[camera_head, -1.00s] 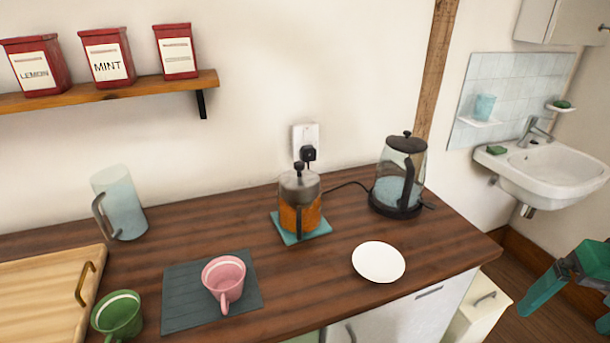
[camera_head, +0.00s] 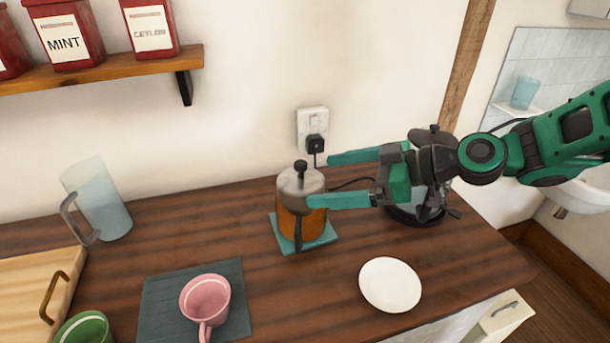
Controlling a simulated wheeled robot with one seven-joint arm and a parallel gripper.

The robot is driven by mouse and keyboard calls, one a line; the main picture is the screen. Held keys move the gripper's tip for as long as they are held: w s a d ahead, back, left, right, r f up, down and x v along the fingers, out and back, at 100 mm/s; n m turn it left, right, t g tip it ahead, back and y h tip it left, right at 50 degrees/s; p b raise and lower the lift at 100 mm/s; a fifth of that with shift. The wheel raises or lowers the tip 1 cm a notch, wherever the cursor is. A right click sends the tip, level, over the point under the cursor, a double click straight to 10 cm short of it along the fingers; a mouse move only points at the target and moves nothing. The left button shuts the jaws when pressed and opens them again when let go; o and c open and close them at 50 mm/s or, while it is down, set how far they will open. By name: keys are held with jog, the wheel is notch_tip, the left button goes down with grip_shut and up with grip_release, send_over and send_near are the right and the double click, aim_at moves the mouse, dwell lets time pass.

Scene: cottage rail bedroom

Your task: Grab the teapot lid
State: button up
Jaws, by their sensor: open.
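The teapot (camera_head: 296,222) holds amber liquid and stands upright on a teal mat (camera_head: 322,239) near the back of the dark wooden counter. Its grey lid (camera_head: 298,184) with a black knob (camera_head: 300,167) sits on top. My gripper (camera_head: 318,180) is open, reaching in from the right. One finger points left behind the lid near the wall; the other is in front, its tip at the lid's right side. I cannot tell whether that finger touches the pot. The lid is not held.
A kettle (camera_head: 431,203) stands right of the teapot, mostly hidden by my arm. A white plate (camera_head: 390,284) lies in front. A pink cup (camera_head: 205,302) rests on a slate mat (camera_head: 160,300). A frosted jug (camera_head: 104,203) stands at the left. The wall socket (camera_head: 313,122) is behind.

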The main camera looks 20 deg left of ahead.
aim_at(299, 184)
jog(key=shift+f+x, duration=0.2)
jog(key=shift+x, duration=1.9)
jog(key=shift+f+x, duration=0.15)
jog(key=shift+x, duration=1.9)
jog(key=shift+w+d, duration=0.1)
jog(key=shift+d, duration=0.05)
jog(key=c, duration=1.1)
